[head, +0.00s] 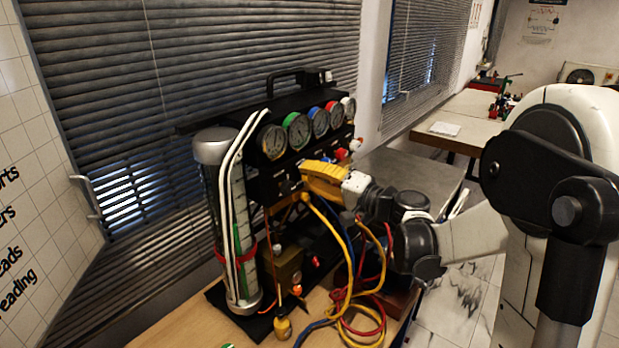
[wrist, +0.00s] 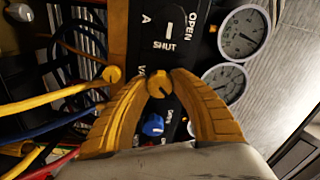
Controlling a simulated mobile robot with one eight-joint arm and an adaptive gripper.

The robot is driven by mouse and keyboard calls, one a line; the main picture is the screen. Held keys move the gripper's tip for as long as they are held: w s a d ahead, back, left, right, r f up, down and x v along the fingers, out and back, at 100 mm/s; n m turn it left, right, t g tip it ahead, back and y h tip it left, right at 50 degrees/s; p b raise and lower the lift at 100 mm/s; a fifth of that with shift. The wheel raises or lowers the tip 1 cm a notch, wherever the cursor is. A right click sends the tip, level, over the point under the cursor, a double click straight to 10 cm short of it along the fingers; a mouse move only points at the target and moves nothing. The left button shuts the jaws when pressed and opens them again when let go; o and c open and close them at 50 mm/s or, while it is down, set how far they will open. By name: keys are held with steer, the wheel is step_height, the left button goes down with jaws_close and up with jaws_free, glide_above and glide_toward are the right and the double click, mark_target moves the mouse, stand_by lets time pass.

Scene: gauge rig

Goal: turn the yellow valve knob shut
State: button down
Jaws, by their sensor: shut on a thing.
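The yellow valve knob (wrist: 160,84) is on the black panel (wrist: 168,30) in the wrist view, with a dark line across its face. My gripper (wrist: 163,76) has yellow ribbed fingers on either side of it, their tips closed on the knob. In the head view my gripper (head: 312,174) reaches the front of the gauge rig (head: 282,112) from the right, and the knob is hidden behind its fingers. White lettering reading OPEN, SHUT and A stands on the panel above the knob in the wrist view.
A blue knob (wrist: 153,125) sits just below the yellow one in the wrist view, between my fingers. Several gauges (head: 298,131) line the rig's top. Yellow, blue and red hoses (head: 350,290) hang in front. A clear cylinder (head: 232,220) stands at the left.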

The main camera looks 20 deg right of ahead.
steer(key=m, duration=0.4)
steer(key=shift+f+m+b, duration=0.1)
steer(key=shift+m+b, duration=0.2)
steer(key=shift+b, duration=0.05)
steer(key=shift+m, duration=2.3)
steer(key=c, duration=1.1)
jaws_free()
steer(key=shift+o, duration=0.2)
steer(key=shift+s+d, duration=0.1)
steer(key=v, duration=1.1)
steer(key=shift+s+d, duration=0.2)
steer(key=shift+s, duration=0.15)
